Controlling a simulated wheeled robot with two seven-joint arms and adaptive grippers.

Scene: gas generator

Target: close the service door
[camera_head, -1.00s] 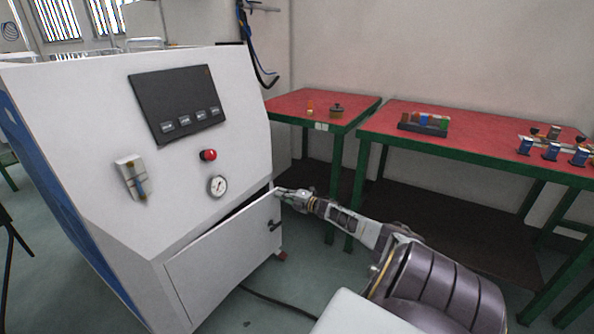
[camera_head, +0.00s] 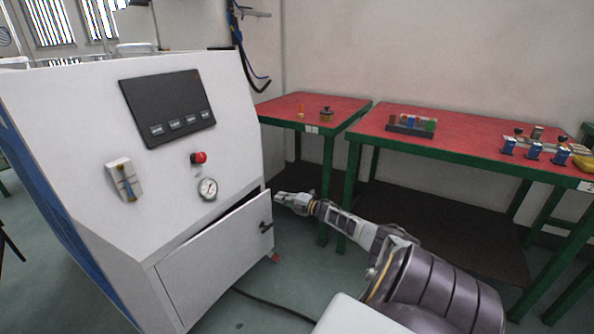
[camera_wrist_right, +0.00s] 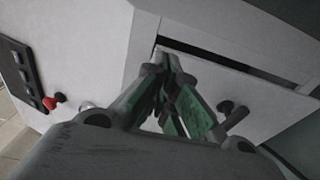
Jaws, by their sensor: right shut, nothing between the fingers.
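The service door (camera_head: 215,262) is the white lower front panel of the white generator cabinet. It stands slightly ajar, with a dark gap along its top edge. Its black handle (camera_head: 266,226) sits near the right edge and also shows in the right wrist view (camera_wrist_right: 232,114). My right gripper (camera_head: 279,197) is beside the door's upper right corner. In the right wrist view its fingers (camera_wrist_right: 170,68) are together and empty, overlapping the door's top edge near the gap. Whether they touch the door I cannot tell. My left gripper is out of view.
The cabinet carries a dark panel (camera_head: 168,106), a red button (camera_head: 199,158) and a gauge (camera_head: 207,188). Red-topped tables (camera_head: 460,145) with small parts stand behind my right arm. A black cable (camera_head: 275,305) lies on the floor. Floor right of the door is partly clear.

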